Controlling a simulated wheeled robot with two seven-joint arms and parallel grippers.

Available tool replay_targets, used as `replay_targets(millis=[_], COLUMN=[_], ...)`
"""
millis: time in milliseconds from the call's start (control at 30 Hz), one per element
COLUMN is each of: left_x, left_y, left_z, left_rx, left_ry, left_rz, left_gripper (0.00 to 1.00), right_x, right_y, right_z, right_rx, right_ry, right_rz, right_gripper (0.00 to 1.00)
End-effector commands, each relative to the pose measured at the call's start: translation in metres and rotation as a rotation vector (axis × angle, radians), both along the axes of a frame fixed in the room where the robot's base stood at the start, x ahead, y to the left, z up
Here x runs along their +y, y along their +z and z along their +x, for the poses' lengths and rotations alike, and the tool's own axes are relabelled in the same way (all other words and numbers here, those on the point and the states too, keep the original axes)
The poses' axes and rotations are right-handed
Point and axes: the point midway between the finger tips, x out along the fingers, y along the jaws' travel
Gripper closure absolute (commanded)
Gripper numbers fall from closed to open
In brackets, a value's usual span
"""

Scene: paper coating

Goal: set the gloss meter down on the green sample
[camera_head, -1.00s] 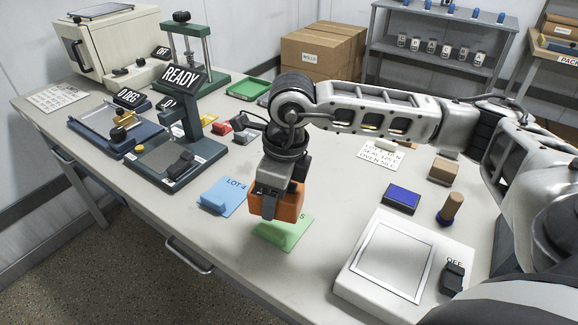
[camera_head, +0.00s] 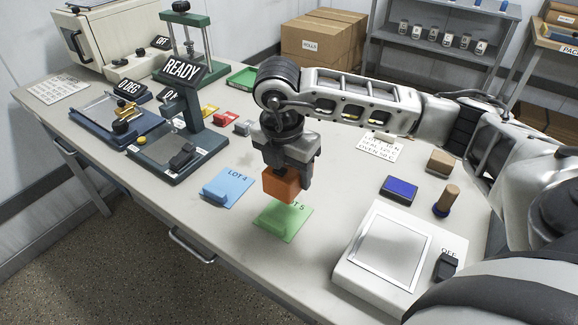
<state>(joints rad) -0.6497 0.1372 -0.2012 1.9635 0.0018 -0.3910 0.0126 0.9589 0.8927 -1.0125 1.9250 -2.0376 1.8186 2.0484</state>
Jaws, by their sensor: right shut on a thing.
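The gloss meter is an orange block (camera_head: 281,184) in the head view, held between the fingers of my right gripper (camera_head: 285,177), which is shut on it from above. My left gripper is out of view.
A blue sample (camera_head: 231,184) marked LOT 4 lies to the left of the green one. A white device with a framed plate (camera_head: 345,270) stands to the right, near a blue pad (camera_head: 399,189) and a wooden-handled stamp (camera_head: 447,200). A dark READY instrument (camera_head: 177,155) stands at the left.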

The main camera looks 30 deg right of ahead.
Motion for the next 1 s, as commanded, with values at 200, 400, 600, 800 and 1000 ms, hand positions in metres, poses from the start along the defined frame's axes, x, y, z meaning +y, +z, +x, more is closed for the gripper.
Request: replay_targets(millis=[200,400,600,800,1000], left_x=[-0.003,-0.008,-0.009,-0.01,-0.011], left_y=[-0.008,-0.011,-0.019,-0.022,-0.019], left_z=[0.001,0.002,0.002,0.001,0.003], left_rx=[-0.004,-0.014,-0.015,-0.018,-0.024], left_ry=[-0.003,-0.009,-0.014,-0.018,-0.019], left_rz=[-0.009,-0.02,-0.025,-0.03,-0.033], left_gripper=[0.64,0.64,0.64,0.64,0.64], right_x=[0.0,0.0,0.0,0.0,0.0], right_y=[-0.025,-0.045,-0.064,-0.074,-0.075], right_z=[0.0,0.0,0.0,0.0,0.0], right_rx=[0.001,0.0,-0.001,-0.001,-0.001], right_ry=[0.002,0.003,0.003,0.003,0.003], right_rz=[-0.001,0.0,-0.001,0.001,0.001], right_gripper=[0.81,0.81,0.81,0.81,0.81])
